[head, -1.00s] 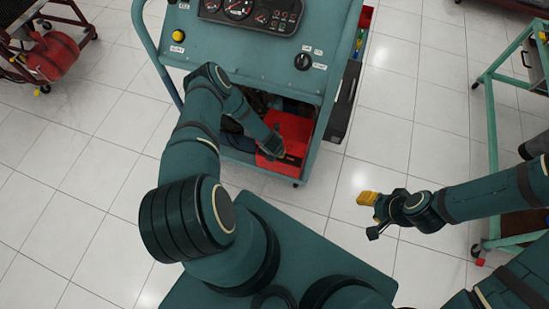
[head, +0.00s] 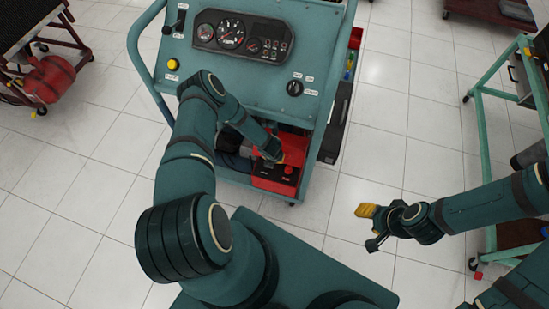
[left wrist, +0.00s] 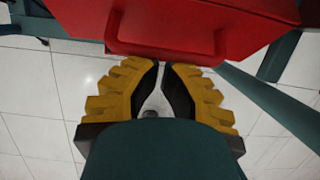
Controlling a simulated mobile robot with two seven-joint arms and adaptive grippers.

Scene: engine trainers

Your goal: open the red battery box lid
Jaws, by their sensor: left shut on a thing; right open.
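The red battery box (head: 275,187) sits on the lower shelf at the right front of the teal engine trainer (head: 225,60). Its red lid (head: 294,142) is tilted up at the back, and the dark top of the battery with red parts shows in front of it. My left gripper (head: 276,153) is at the lid. In the left wrist view the yellow-padded fingertips (left wrist: 161,66) are closed at the lid's red handle (left wrist: 165,52), and the lid fills the top of that view. My right gripper (head: 368,227) is open and empty over the floor, well right of the box.
The trainer's panel with gauges and a black knob (head: 294,88) stands above the box. A black case (head: 337,120) is at its right side. A green-framed cart (head: 485,150) stands at the right, a dark red cart (head: 30,60) at the far left. The tiled floor between is clear.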

